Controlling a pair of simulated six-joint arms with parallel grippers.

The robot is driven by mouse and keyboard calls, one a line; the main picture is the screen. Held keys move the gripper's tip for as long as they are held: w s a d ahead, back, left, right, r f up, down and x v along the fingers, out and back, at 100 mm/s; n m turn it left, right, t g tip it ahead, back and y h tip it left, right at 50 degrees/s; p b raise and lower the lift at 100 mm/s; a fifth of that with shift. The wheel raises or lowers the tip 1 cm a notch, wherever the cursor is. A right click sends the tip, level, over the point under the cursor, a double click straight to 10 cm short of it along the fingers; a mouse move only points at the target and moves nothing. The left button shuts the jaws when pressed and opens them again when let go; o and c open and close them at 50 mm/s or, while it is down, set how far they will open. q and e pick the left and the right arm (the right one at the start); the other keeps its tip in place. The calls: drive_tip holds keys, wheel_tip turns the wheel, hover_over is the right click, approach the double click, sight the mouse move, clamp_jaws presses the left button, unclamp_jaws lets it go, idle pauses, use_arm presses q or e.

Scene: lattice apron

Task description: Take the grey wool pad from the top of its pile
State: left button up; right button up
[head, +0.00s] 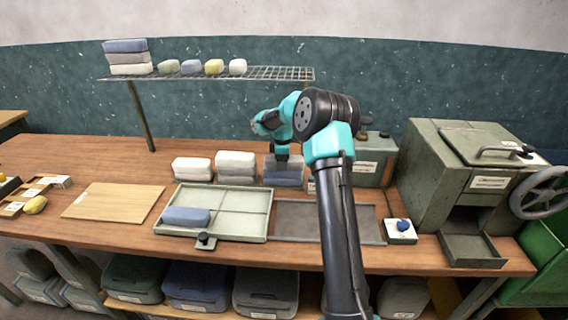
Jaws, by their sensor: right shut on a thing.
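The pile at the back of the bench, right of the white pads, has a grey pad (271,164) on top and bluish pads (284,181) beneath. My right gripper (282,156) reaches down onto the pile from above and is shut on the grey pad at its top. The fingertips are small and partly hidden, and I cannot tell whether the pad is clear of the one below. My left gripper is not in view.
A white pile (236,160) and lower white pads (192,170) stand to the left. In front are a divided tray (255,228) holding a blue pad (186,216), and a dark flat tray (300,223). A wire shelf (275,73) hangs above. A green machine (425,170) stands right.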

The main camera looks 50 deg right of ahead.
drive_tip(key=c, duration=0.3)
drive_tip(key=shift+r, duration=0.1)
drive_tip(key=shift+r, duration=1.35)
drive_tip(key=shift+s+a+r, duration=0.25)
drive_tip(key=shift+a+r, duration=0.1)
drive_tip(key=shift+r, duration=0.05)
drive_tip(key=s+a, duration=0.3)
drive_tip(key=s+a+r, duration=0.1)
drive_tip(key=s+a, duration=0.2)
drive_tip(key=a, duration=0.1)
drive_tip(key=s+a, duration=0.4)
drive_tip(key=shift+a+r, duration=0.15)
